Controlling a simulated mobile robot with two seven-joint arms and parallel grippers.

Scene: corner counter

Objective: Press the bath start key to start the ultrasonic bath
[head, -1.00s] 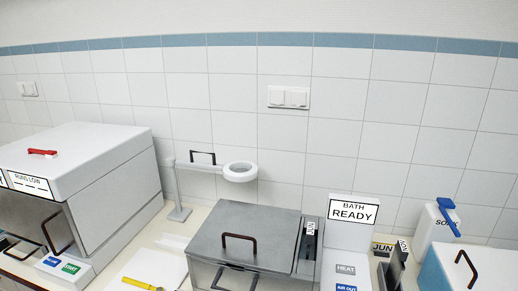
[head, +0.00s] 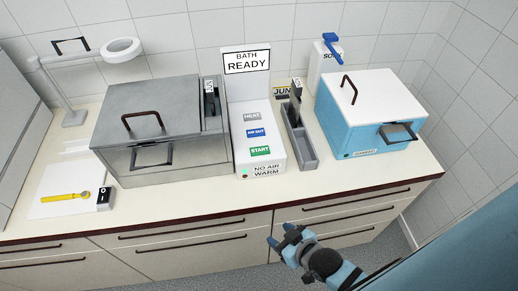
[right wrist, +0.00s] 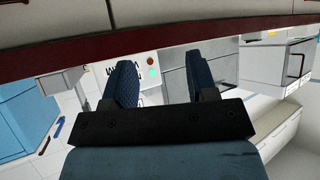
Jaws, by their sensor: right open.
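The ultrasonic bath (head: 140,122) is a grey metal box with a closed, handled lid on the counter. Its white control panel (head: 240,105) is at its right, with keys HEAT, AIR OUT and a green START key (head: 260,151). The upright display (head: 247,60) reads BATH READY. A lower label (head: 266,170) reads NO AIR WARM, beside a small lit green lamp (head: 244,173). My right gripper (head: 281,236) is open and empty, in front of the counter and below its edge, apart from the panel. Its fingers also show in the right wrist view (right wrist: 162,80). My left gripper is not in view.
A grey narrow holder (head: 300,140) and a blue box with white lid (head: 370,115) stand right of the panel. A white bottle with blue top (head: 327,62) is behind. A yellow tool (head: 65,197) lies left. The counter's front edge (head: 230,212) lies between gripper and panel.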

